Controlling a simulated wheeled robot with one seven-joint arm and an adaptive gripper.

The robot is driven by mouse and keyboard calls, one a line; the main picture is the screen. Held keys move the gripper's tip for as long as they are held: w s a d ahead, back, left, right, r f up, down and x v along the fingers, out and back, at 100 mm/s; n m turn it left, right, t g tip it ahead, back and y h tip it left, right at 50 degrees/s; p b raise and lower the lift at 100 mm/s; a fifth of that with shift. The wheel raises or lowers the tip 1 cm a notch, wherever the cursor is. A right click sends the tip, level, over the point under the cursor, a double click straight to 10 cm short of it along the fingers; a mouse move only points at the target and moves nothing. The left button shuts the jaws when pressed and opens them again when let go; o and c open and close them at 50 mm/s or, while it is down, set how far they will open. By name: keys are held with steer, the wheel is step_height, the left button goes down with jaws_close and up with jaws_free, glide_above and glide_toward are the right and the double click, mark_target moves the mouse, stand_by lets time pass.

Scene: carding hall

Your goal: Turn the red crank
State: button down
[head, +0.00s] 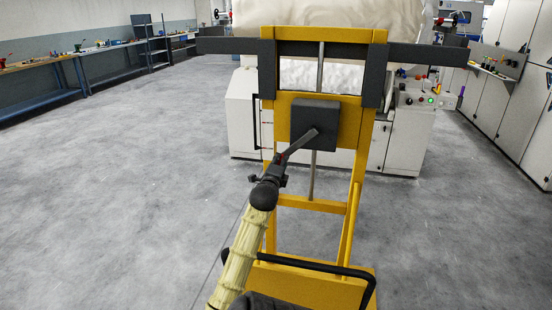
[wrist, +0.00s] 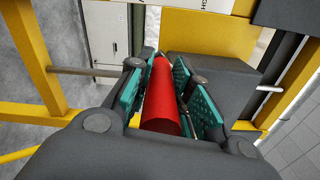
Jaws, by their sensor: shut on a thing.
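The red crank's handle (wrist: 162,98) is a plain red cylinder. In the wrist view it lies lengthwise between the teal pads of my gripper (wrist: 165,72), which is shut on it. In the head view my gripper (head: 279,166) is at the lower left end of the grey crank arm (head: 301,144), and only a speck of red shows there. The crank arm slants up and right to a dark grey box (head: 329,113) on a yellow frame (head: 350,133). My gripper hides most of the handle in the head view.
The yellow frame carries dark horizontal bars (head: 425,54) at the top and a vertical metal rod (head: 312,180). A black tube rail (head: 315,266) crosses its base. A white machine (head: 400,145) stands behind. Open grey floor (head: 120,170) lies to the left; benches (head: 35,72) line the wall.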

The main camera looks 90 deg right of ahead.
steer(key=c, duration=1.3)
jaws_free()
steer(key=shift+o, duration=0.2)
steer(key=shift+a, duration=0.1)
steer(key=w+a, duration=0.2)
steer(key=a, duration=0.9)
steer(key=shift+a, duration=0.3)
